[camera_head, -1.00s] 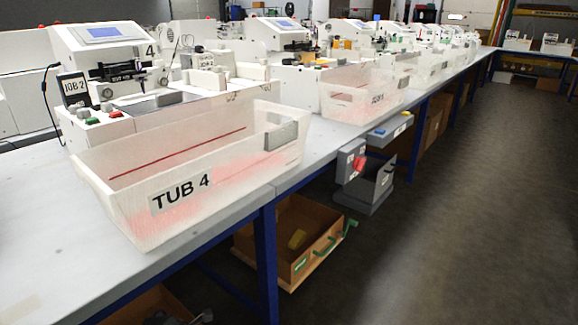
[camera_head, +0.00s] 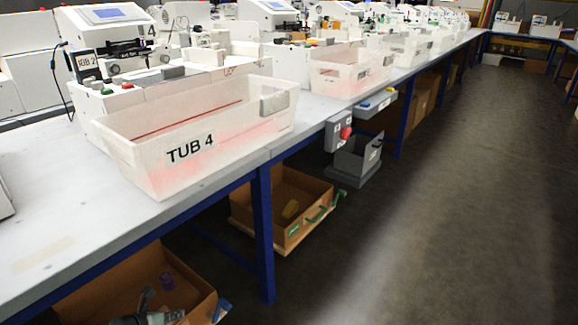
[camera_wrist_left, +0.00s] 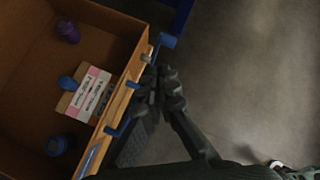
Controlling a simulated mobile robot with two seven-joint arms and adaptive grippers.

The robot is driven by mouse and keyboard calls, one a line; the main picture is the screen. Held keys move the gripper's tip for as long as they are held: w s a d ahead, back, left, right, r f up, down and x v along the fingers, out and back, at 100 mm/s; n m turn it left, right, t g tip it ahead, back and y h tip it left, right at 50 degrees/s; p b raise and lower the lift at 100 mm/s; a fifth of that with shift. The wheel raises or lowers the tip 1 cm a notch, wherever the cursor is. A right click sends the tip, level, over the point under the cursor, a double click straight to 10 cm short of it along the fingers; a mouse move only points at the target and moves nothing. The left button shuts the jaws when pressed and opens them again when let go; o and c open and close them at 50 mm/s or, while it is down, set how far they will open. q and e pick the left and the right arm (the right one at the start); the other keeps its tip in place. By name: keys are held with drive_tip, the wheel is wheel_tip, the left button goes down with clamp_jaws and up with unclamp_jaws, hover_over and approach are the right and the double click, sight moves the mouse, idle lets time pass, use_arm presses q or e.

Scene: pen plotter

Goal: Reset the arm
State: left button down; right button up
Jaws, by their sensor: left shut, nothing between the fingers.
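My left gripper (camera_head: 146,299) shows at the bottom edge of the head view, in front of an open brown drawer under the bench. In the left wrist view my left gripper (camera_wrist_left: 163,88) is shut and empty. Its fingertips are beside the drawer's front edge, near the blue handle (camera_wrist_left: 122,126); I cannot tell whether they touch it. The rest of the left arm is mostly out of the head view. My right gripper is in neither view.
The open drawer (camera_wrist_left: 30,50) holds a purple item (camera_wrist_left: 68,32), blue items and a labelled white card (camera_wrist_left: 90,95). A second open drawer (camera_head: 291,232) is farther along. A white tub marked TUB 4 (camera_head: 150,150) stands on the bench (camera_head: 60,215). The floor to the right is clear.

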use_arm(q)
drive_tip(key=s+a+r+n+t+y, duration=0.1)
drive_tip(key=s+a+r+n+y, duration=0.2)
drive_tip(key=a+n, duration=0.45)
drive_tip(key=s+a+r+n+t+y, duration=0.15)
drive_tip(key=s+a+n+y, duration=0.3)
drive_tip(key=n, duration=0.65)
drive_tip(key=s+a+f+n+g, duration=0.2)
drive_tip(key=s+n+g, duration=0.15)
drive_tip(key=s, duration=0.35)
drive_tip(key=s+a+f+n+g+y, duration=0.1)
drive_tip(key=s+n+g, duration=0.1)
drive_tip(key=s+n, duration=0.4)
drive_tip(key=s+a+f+n+g, duration=0.2)
drive_tip(key=s+n, duration=0.1)
drive_tip(key=s, duration=0.4)
drive_tip(key=s+d+f+n+h, duration=0.1)
drive_tip(key=s+d+f+h, duration=0.1)
drive_tip(key=d, duration=0.9)
drive_tip(key=s+d+f+n+g+h, duration=0.1)
drive_tip(key=d+f, duration=0.3)
drive_tip(key=d, duration=0.7)
drive_tip(key=shift+s+f+n+h, duration=0.15)
drive_tip(key=shift+s+n+h, duration=0.2)
drive_tip(key=shift+s+n, duration=0.15)
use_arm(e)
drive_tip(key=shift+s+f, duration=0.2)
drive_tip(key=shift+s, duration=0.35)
